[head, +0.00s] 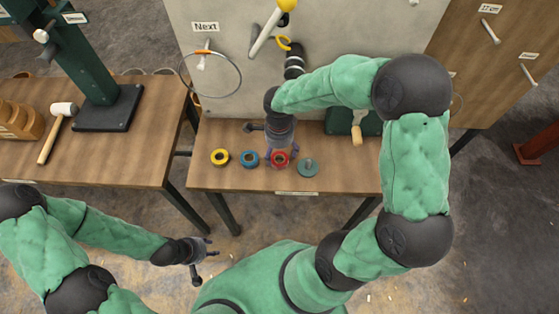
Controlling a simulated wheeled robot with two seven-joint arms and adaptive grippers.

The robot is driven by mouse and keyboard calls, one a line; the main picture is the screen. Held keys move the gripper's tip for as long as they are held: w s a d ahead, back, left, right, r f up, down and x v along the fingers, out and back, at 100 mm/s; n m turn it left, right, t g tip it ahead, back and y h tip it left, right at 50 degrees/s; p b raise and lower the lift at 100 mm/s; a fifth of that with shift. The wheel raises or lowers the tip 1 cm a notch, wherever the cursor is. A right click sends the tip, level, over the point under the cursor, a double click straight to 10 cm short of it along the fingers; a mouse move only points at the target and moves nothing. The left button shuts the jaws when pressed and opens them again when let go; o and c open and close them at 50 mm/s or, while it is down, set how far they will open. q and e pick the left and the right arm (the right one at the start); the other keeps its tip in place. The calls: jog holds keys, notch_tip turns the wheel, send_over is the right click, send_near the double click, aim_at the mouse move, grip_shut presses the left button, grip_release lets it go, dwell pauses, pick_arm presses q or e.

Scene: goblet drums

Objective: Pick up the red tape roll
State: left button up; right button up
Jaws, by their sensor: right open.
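The red tape roll (280,159) lies on the small wooden table (230,180), third from the left in a row. My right gripper (279,152) points down over it with its fingers open on either side of the roll. I cannot tell whether the fingers touch it. The gripper hides part of the roll. My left gripper (205,258) is open and empty, low in front of the tables, away from the rolls.
A yellow roll (220,157) and a blue roll (249,158) lie left of the red one. A teal disc-like item (308,167) lies to its right. A green box (340,121) stands behind. A mallet (55,135) lies on the left table (130,160).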

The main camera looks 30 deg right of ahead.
aim_at(279, 158)
notch_tip(279, 158, down, 4)
jog(key=shift+f+b, duration=0.2)
jog(key=shift+b, duration=0.5)
jog(key=c, duration=1.3)
jog(key=shift+o, duration=0.2)
jog(key=shift+r, duration=0.15)
